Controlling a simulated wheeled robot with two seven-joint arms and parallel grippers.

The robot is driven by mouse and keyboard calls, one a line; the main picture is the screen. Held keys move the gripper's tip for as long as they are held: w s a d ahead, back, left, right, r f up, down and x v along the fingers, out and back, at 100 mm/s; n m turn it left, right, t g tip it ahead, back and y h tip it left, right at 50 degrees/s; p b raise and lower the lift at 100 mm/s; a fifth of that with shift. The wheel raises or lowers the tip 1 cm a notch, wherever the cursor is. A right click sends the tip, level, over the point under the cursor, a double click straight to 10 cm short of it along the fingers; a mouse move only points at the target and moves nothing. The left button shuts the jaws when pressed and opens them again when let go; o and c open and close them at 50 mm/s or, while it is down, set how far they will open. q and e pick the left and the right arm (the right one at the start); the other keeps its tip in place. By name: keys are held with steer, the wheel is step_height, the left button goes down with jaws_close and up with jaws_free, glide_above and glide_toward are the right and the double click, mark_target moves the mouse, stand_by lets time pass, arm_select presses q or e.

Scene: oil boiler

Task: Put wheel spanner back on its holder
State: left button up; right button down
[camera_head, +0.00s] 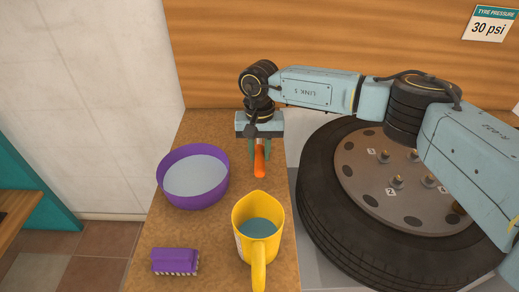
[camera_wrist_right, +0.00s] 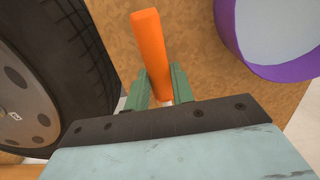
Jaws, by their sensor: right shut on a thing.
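The wheel spanner (camera_head: 260,166) shows only as an orange handle in the head view, above the brown worktop. My right gripper (camera_head: 260,152) points down, with its green fingers shut on the handle. In the right wrist view the orange handle (camera_wrist_right: 150,50) stands out between the green fingers (camera_wrist_right: 160,88). The rest of the spanner is hidden. I cannot make out the spanner's holder in either view. My left gripper is not in view.
A purple bowl (camera_head: 219,196) stands left of my right gripper. A yellow jug (camera_head: 243,222) and a purple brush (camera_head: 174,259) are nearer the front. A tyred wheel (camera_head: 320,190) with studs lies to the right. A wooden panel (camera_head: 210,60) rises behind.

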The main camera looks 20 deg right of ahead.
steer(key=shift+f+b, duration=0.75)
steer(key=shift+f, duration=0.3)
steer(key=c, duration=1.1)
jaws_free()
steer(key=r, duration=0.4)
steer(key=r+p, duration=0.1)
steer(key=r, duration=0.4)
steer(key=w+r+p, duration=0.1)
steer(key=r, duration=0.3)
steer(key=shift+d+r, duration=0.1)
steer(key=shift+r, duration=0.15)
